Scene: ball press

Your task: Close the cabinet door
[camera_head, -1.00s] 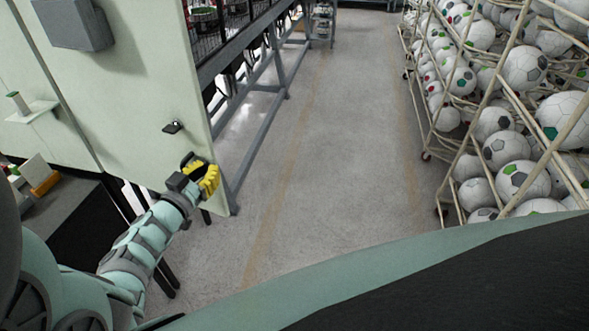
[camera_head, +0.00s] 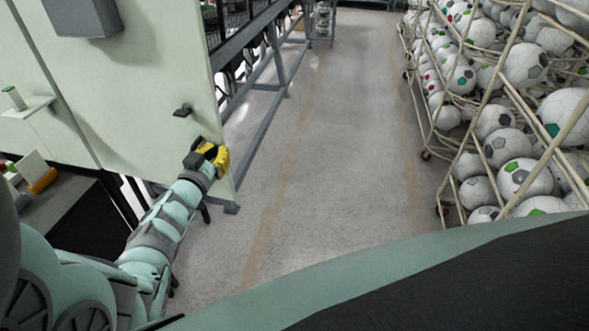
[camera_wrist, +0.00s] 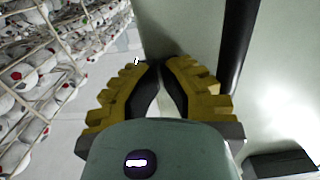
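The pale green cabinet door (camera_head: 140,90) stands upright at the left of the head view, with a small black latch (camera_head: 183,110) near its right edge. It also shows as a pale surface in the wrist view (camera_wrist: 190,25). My gripper (camera_head: 221,158), with yellow ridged fingers, is at the door's lower right edge, below the latch. In the wrist view my gripper's fingertips (camera_wrist: 156,66) come together with nothing visible between them, close to the door's edge. Whether they touch the door is hard to tell.
Racks of footballs (camera_head: 510,130) line the right side. A grey metal frame (camera_head: 280,60) stands beyond the door. The concrete floor (camera_head: 330,140) between them is clear. A dark bench (camera_head: 70,215) with small items sits at lower left.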

